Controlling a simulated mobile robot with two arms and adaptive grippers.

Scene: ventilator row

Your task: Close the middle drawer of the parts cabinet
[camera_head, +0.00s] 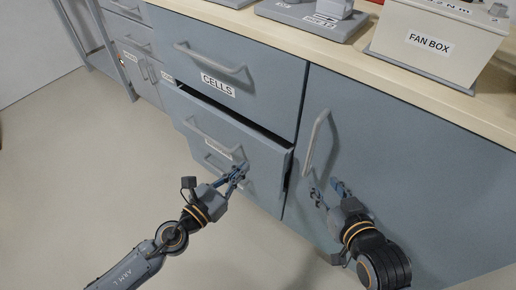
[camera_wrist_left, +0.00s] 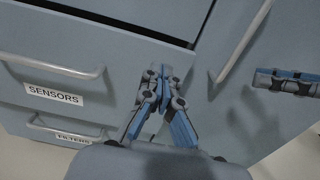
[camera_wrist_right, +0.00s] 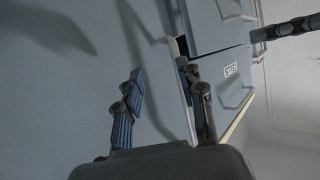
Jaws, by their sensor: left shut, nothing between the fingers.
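The middle drawer (camera_head: 228,131) of the parts cabinet stands partly out, with a dark gap above its front and along its right side. In the left wrist view its blue-grey front (camera_wrist_left: 95,38) carries a bar handle and a SENSORS label. My left gripper (camera_head: 238,173) is shut and empty, its fingertips at the right part of the drawer front, right of the handle; whether they touch is unclear. It also shows in the left wrist view (camera_wrist_left: 162,78). My right gripper (camera_head: 328,192) is open and empty in front of the cabinet door.
The CELLS drawer (camera_head: 250,58) above looks closed. The FILTERS drawer (camera_wrist_left: 28,122) lies below. The cabinet door (camera_head: 385,150) with a vertical handle (camera_head: 316,141) is to the right. A fan box (camera_head: 430,50) stands on the worktop. The floor at left is clear.

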